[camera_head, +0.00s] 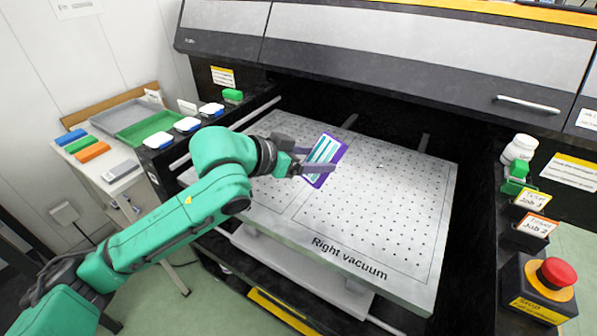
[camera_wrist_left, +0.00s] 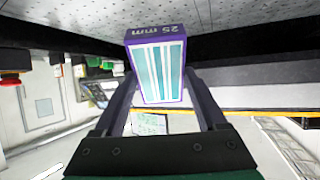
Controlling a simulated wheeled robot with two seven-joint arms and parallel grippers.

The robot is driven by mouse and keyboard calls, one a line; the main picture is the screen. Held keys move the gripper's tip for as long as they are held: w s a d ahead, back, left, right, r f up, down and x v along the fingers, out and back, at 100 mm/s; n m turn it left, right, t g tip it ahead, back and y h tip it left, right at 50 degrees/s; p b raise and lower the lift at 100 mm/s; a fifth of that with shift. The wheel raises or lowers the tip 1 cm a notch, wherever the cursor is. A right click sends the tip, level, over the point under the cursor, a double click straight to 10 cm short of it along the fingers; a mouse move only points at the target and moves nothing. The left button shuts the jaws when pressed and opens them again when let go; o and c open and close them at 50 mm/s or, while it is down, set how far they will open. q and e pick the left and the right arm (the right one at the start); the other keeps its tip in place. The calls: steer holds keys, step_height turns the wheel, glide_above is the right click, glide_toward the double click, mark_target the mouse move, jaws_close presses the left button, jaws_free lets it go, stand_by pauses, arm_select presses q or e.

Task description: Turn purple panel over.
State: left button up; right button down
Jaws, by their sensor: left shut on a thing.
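The purple panel (camera_head: 326,158) is a block with purple sides and a white face with teal stripes. My left gripper (camera_head: 312,168) is shut on it and holds it tilted over the perforated vacuum table (camera_head: 390,190). In the left wrist view the panel (camera_wrist_left: 158,72) sits between the two fingers of the left gripper (camera_wrist_left: 160,95). Its striped face is toward the camera and "25 mm" shows on its purple edge. I cannot tell how far above the table it is. My right gripper is not in view.
A red stop button (camera_head: 557,272) and job ticket holders (camera_head: 533,212) stand at the right. A white bottle (camera_head: 519,149) is behind them. Green and grey trays (camera_head: 147,129) and coloured blocks (camera_head: 92,152) lie at the left. The table's right half is clear.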

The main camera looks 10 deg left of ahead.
arm_select(q)
steer(key=w+a+f+n+t+b, duration=0.1)
steer(key=w+a+f+n+t, duration=0.1)
steer(key=a+t, duration=0.45)
steer(key=w+a+f+n+t+b, duration=0.15)
steer(key=a+t, duration=0.25)
steer(key=a, duration=0.5)
steer(key=shift+n, duration=0.35)
step_height(320, 180, down, 8)
steer(key=b, duration=0.5)
steer(key=shift+w+d+r+b, duration=0.1)
steer(key=shift+r+b, duration=0.15)
steer(key=shift+b, duration=0.05)
steer(key=o, duration=1.5)
steer(key=shift+c, duration=0.2)
